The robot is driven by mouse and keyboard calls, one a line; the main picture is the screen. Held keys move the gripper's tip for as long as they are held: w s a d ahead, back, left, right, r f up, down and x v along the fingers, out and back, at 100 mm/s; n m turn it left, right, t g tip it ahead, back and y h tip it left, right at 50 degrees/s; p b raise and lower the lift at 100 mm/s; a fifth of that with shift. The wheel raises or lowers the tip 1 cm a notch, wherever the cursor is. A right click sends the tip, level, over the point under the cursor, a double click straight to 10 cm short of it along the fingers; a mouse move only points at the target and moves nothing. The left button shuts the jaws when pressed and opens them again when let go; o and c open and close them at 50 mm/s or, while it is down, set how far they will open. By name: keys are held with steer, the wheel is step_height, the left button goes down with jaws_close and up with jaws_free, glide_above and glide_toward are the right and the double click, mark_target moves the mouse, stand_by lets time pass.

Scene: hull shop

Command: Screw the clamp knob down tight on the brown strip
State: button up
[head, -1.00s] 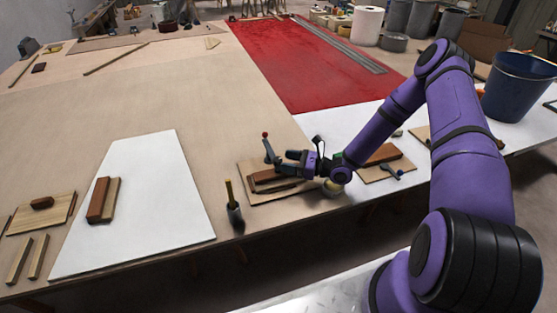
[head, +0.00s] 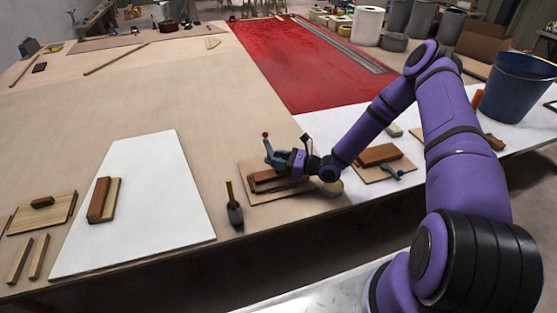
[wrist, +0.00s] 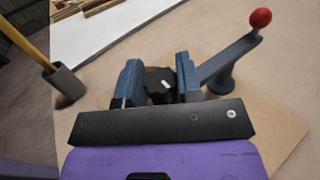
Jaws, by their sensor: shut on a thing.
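My gripper (head: 283,160) is over the clamp at the front of the big table. In the wrist view its two blue fingers (wrist: 158,80) are shut on the black clamp knob (wrist: 160,84), one on each side. The clamp's grey arm (wrist: 230,58) ends in a red ball (wrist: 261,17), right of the fingers. In the head view the red ball (head: 265,135) stands above the clamp. The brown strip (head: 262,187) lies on a light wooden board (head: 257,199) under the gripper and is partly hidden. Whether the knob presses on the strip cannot be seen.
A dark pot with a yellow-handled tool (head: 235,212) stands close on the left of the board. Another board with a brown block (head: 380,154) and a blue-grey clamp lies to the right. A white sheet (head: 150,215) with wooden strips lies further left.

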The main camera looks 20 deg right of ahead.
steer(key=shift+m+t+h, duration=0.3)
steer(key=shift+t, duration=0.1)
steer(key=m+t+h, duration=0.3)
steer(key=t+h, duration=0.1)
steer(key=shift+s+a+m, duration=0.1)
steer(key=shift+m, duration=0.2)
steer(key=m+t+h, duration=0.1)
steer(key=m+h, duration=0.1)
steer(key=h, duration=0.1)
steer(key=m+t+h, duration=0.1)
steer(key=m+h, duration=0.1)
steer(key=h, duration=0.1)
steer(key=shift+m+t+h, duration=0.3)
steer(key=shift+t, duration=0.1)
steer(key=m+h, duration=0.2)
steer(key=h, duration=0.1)
steer(key=m+h, duration=0.2)
steer(key=h, duration=0.2)
steer(key=shift+f+m, duration=0.1)
steer(key=shift+m, duration=0.3)
steer(key=shift+m+g+h, duration=0.5)
steer(key=shift+m+h, duration=0.6)
steer(key=shift+h, duration=0.8)
steer(key=shift+m+g+h, duration=0.5)
steer(key=shift+m+h, duration=0.2)
steer(key=shift+h, duration=0.3)
steer(key=o, duration=0.9)
steer(key=shift+o, duration=0.2)
